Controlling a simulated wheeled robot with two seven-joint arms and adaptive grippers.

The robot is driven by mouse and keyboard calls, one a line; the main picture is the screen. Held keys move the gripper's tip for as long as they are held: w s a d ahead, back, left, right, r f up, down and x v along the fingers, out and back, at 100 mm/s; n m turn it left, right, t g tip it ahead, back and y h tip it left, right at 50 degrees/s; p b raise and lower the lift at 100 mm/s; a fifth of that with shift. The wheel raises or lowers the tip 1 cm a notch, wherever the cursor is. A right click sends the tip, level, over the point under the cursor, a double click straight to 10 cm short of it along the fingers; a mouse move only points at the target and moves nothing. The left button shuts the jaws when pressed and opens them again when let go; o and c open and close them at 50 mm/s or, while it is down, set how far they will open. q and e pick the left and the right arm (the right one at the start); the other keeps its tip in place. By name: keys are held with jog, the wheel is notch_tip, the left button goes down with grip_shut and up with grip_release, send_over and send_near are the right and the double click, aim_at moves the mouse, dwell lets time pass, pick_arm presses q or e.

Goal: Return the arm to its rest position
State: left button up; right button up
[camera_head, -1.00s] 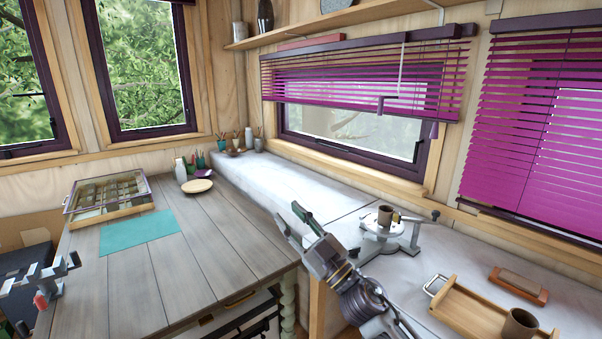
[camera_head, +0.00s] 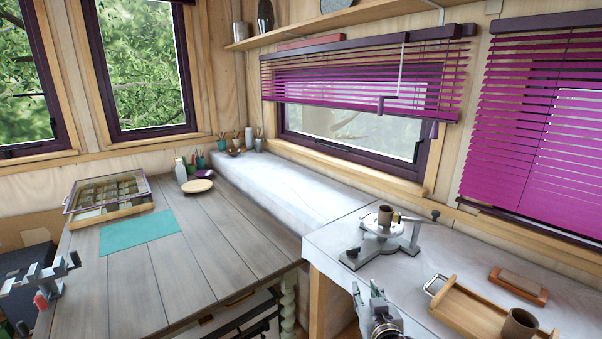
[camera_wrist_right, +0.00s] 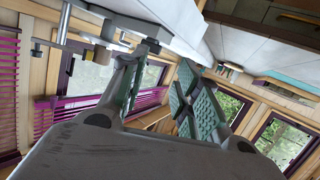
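My right gripper (camera_head: 366,290) shows at the bottom middle of the head view, low in front of the worktop edge, with its arm coming from below. In the right wrist view its two green-padded fingers (camera_wrist_right: 156,88) stand apart with nothing between them. The gripper is open and empty. My left gripper is not in view.
A wooden tray (camera_head: 465,308) with another cup (camera_head: 519,325) is to the right. The plank table (camera_head: 205,240) at left has a teal mat (camera_head: 138,232).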

jog(key=s+d+f+g, duration=0.3)
jog(key=s+f+g, duration=0.3)
jog(key=s+f, duration=0.45)
jog(key=s+d+f+g, duration=0.2)
jog(key=s+f+g, duration=0.4)
jog(key=s, duration=0.7)
notch_tip(320, 180, down, 34)
jog(key=s+d+n, duration=0.1)
jog(key=s+d, duration=0.1)
jog(key=s, duration=0.1)
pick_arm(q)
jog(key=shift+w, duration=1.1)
pick_arm(e)
jog(key=s+d+f, duration=0.3)
jog(key=s+f, duration=0.6)
jog(key=s, duration=0.1)
jog(key=s+d+f+g, duration=0.1)
jog(key=s+d+f, duration=0.2)
jog(key=s+f, duration=0.7)
jog(key=shift+s+d+g+h, duration=0.15)
jog(key=shift+s+g+h, duration=0.15)
jog(key=shift+s, duration=0.1)
